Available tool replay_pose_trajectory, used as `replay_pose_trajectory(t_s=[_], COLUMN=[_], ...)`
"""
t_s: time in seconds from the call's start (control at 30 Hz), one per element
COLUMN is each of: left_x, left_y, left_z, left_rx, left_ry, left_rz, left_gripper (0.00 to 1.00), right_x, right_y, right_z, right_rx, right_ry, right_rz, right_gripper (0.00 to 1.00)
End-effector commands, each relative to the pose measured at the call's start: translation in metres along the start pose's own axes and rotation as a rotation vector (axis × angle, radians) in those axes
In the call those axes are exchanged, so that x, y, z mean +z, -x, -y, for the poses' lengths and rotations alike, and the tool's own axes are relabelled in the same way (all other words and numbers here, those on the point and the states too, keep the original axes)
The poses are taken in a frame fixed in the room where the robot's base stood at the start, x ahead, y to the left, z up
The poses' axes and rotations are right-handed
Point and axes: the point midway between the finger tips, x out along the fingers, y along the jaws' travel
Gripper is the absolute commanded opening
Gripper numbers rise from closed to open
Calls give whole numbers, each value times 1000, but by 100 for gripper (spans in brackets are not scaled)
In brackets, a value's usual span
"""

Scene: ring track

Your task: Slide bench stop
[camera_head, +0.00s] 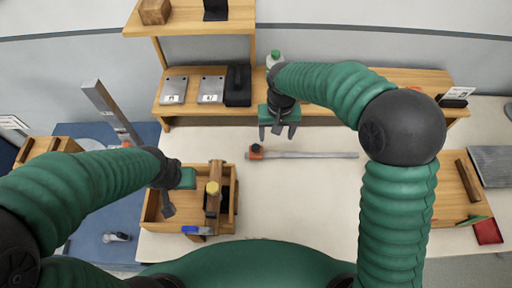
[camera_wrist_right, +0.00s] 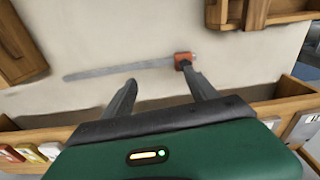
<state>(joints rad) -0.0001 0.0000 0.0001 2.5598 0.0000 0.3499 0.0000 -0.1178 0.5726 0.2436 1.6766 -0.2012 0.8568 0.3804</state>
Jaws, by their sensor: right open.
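The bench stop looks like an orange block with a dark knob (camera_head: 256,152) at the left end of a grey metal rail (camera_head: 315,155) on the pale bench top. In the right wrist view the orange block (camera_wrist_right: 183,60) is at the rail's right end, and the grey rail (camera_wrist_right: 110,71) runs left. My right gripper (camera_head: 278,133) is open and empty above the bench, behind the rail and slightly right of the block. In the wrist view one fingertip of it (camera_wrist_right: 160,80) appears close to the block; contact is unclear. My left gripper (camera_head: 180,195) is over a wooden tote; its fingers are unclear.
The wooden tote (camera_head: 150,213) stands front left, holding tools. A wooden shelf (camera_head: 190,28) is at the back, with a white-and-green bottle (camera_head: 274,58) near my right wrist. A wooden tray (camera_head: 440,208) lies at the right. Bench around the rail is clear.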

Motion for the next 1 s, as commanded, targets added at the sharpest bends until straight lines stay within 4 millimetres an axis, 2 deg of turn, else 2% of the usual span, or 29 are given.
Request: replay_pose_trajectory(t_s=[0.03, 0.13, 0.23, 0.37, 0.47, 0.9, 1.0], left_x=[-1, -2, -2, -2, -2, -7, -7], left_y=[4, 7, 7, 8, 11, 29, 32], left_z=[0, 0, 0, 0, 0, 0, 0], left_rx=[0, 0, 0, 0, 0, 0, 0], left_ry=[0, 0, 0, 0, 0, 0, 0], left_rz=[0, 0, 0, 1, 0, 0, 0], left_gripper=[36, 36, 36, 36, 36, 36, 36], right_x=[-16, -36, -43, -44, -43, -36, -36], right_y=[-2, -4, -5, -13, -31, -142, -159], right_z=[20, 46, 57, 58, 57, 59, 59], right_rx=[-4, -5, -3, -2, -2, -3, -3], right_ry=[-7, -39, -62, -69, -69, -67, -67], right_rz=[19, 46, 59, 64, 66, 65, 63], right_gripper=[67, 67, 67, 67, 67, 67, 67])
